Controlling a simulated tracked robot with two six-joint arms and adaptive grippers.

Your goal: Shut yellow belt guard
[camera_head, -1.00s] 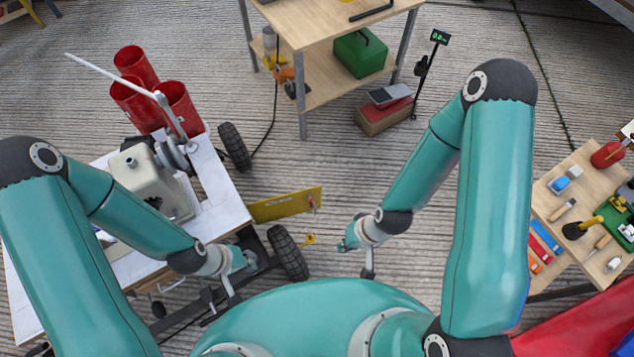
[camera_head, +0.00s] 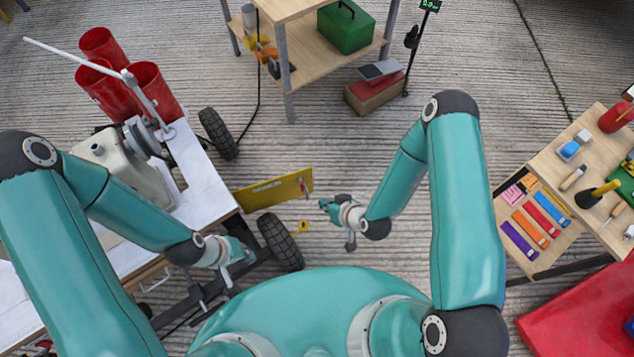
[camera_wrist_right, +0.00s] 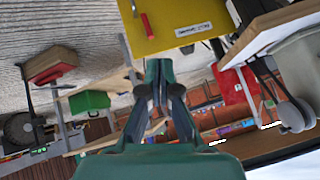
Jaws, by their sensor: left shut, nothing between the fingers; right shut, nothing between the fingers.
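In the right wrist view the guard (camera_wrist_right: 185,20) fills the top middle. My right gripper (camera_head: 325,204) is shut and empty, just right of the guard's free end and apart from it; its fingers (camera_wrist_right: 158,85) show in the wrist view. My left gripper (camera_head: 242,262) is shut and empty by the cart's near right edge, its tips partly unclear.
A wooden workbench (camera_head: 330,65) is at the back. A tool table (camera_head: 545,160) and red pad (camera_head: 580,315) are on the right.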

